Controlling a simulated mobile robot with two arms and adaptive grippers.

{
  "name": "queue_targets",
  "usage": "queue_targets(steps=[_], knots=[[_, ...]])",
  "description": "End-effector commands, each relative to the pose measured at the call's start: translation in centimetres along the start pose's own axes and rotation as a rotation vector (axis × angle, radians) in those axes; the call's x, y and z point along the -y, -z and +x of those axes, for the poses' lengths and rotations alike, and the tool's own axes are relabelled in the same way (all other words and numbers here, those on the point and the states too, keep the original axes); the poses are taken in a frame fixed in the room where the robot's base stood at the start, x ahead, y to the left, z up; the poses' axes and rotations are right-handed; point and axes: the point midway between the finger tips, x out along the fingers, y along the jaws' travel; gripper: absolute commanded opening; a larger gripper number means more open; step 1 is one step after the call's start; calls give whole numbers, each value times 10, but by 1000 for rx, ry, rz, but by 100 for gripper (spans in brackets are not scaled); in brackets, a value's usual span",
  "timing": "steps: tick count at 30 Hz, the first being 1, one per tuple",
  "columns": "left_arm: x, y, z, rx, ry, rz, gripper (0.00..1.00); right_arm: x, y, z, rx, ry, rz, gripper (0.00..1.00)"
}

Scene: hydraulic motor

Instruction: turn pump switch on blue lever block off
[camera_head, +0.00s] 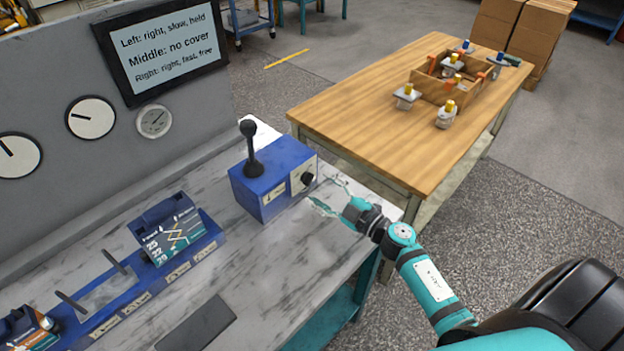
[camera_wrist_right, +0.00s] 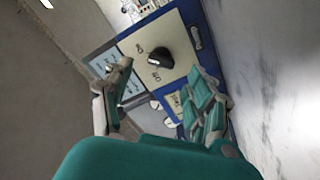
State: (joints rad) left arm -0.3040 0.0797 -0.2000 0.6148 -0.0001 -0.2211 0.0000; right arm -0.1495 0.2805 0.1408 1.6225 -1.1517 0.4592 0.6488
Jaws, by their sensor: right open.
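The blue lever block (camera_head: 271,178) stands on the grey workbench. A black lever with a ball knob (camera_head: 252,150) rises from its top. The black rotary pump switch (camera_head: 307,179) is on the block's right-hand face. In the right wrist view the switch (camera_wrist_right: 153,57) sits on a cream plate with On and Off labels. My right gripper (camera_head: 325,191) is open just in front of that face, apart from the switch. In the wrist view its fingers (camera_wrist_right: 160,85) spread to either side below the switch. My left gripper is not in view.
A blue rail (camera_head: 150,275) with a mounted module (camera_head: 170,230) lies on the bench to the left. Gauges and a sign (camera_head: 162,46) are on the grey back panel. A wooden table (camera_head: 400,130) with a parts tray stands behind right.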

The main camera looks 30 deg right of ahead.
Motion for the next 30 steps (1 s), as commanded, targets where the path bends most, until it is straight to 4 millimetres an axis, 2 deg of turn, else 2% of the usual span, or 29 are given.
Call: queue_targets(steps=[3, 7, 19, 30], knots=[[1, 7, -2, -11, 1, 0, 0, 0, 1, 21, -1, -1, 3, 58], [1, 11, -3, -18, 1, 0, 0, 0, 0, 35, -1, -1, 2, 58], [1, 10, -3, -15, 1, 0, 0, 1, 0, 42, 0, 1, 1, 58], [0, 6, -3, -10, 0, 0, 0, 1, 0, 41, 0, 1, 1, 9]])
